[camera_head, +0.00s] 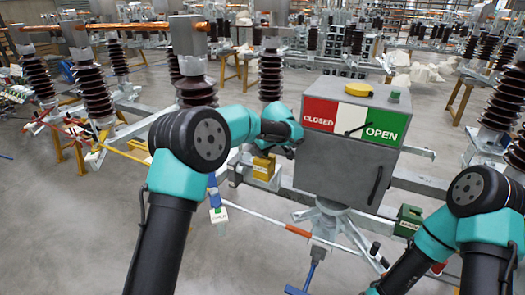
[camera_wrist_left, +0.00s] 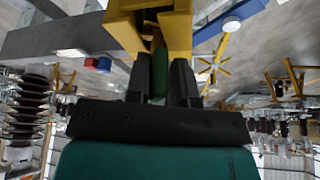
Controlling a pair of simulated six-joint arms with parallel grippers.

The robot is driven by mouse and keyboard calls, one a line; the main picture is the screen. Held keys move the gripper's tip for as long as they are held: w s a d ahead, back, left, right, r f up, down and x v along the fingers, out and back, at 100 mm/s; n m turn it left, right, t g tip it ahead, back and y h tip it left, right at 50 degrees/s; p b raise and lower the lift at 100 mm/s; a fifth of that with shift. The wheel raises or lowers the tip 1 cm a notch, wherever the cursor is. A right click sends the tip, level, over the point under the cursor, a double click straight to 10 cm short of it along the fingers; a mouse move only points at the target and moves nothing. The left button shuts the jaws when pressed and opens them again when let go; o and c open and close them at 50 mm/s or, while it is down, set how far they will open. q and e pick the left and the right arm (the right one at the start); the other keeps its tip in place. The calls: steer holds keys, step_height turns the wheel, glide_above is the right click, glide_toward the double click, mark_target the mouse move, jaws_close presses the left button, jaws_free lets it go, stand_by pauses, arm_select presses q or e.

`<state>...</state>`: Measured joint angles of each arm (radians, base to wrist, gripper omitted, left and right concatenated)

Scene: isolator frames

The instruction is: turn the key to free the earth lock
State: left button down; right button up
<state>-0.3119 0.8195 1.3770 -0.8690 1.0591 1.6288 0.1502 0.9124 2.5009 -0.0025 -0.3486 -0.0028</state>
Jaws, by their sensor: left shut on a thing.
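A yellow lock block (camera_head: 263,168) with a small label, too small to read, is mounted left of the grey cabinet. My left gripper (camera_head: 280,147) is just above and behind it, and its fingers are mostly hidden in the head view. In the left wrist view, the left gripper (camera_wrist_left: 160,85) is shut on a green key (camera_wrist_left: 160,70), whose far end meets the yellow block (camera_wrist_left: 150,25). How far the key is turned cannot be told. A green lock block (camera_head: 408,220) with a label sits right of the cabinet. My right gripper is out of view.
The grey cabinet (camera_head: 345,165) carries a red, white and green CLOSED/OPEN plate (camera_head: 352,118) with a black pointer. Brown ribbed insulators (camera_head: 197,90) and steel beams surround the work area.

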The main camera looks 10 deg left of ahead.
arm_select(q)
steer(key=shift+a+r+n, duration=0.15)
steer(key=shift+a+n, duration=0.05)
steer(key=shift+n, duration=0.3)
